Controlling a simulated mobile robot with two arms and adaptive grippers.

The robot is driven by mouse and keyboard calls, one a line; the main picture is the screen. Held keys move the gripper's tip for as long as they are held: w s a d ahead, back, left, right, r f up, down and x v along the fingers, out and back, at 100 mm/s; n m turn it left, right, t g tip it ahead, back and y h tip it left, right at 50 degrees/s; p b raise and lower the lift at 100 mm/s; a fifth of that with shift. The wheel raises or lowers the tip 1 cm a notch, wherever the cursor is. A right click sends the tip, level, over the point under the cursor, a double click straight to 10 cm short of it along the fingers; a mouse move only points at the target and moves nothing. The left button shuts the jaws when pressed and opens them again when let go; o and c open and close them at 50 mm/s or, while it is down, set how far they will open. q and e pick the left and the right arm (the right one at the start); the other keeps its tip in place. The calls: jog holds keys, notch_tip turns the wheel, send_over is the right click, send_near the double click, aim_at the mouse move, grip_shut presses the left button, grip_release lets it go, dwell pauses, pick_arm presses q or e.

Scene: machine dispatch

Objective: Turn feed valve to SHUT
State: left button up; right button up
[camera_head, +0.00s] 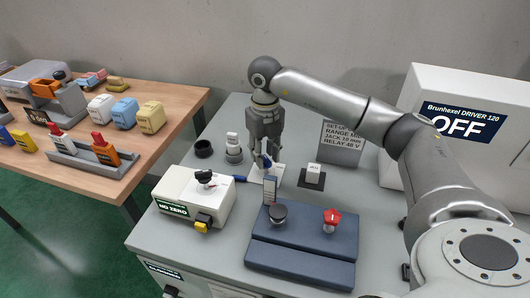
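My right gripper (266,152) points down over the grey bench top, behind the dark blue block (300,262). Its fingers are small in the picture, and I cannot tell whether they are open or shut. A small upright blue and white piece (269,188) shows just below the fingertips; I cannot tell whether they touch it. The blue block carries a red star-shaped knob (331,218) on the right and a dark round knob (278,212) on the left. No readable label shows which is the feed valve. My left gripper is out of view.
A white box marked "NO ZERO" (172,209) with a black knob stands left. A cabinet reading "OFF" (432,88), a sign (340,142) and a switch on a black base (312,179) stand right. A wooden table (180,100) with coloured parts is at far left.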

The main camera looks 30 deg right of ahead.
aim_at(265, 156)
notch_tip(265, 156, up, 12)
dwell(0.7)
dwell(0.4)
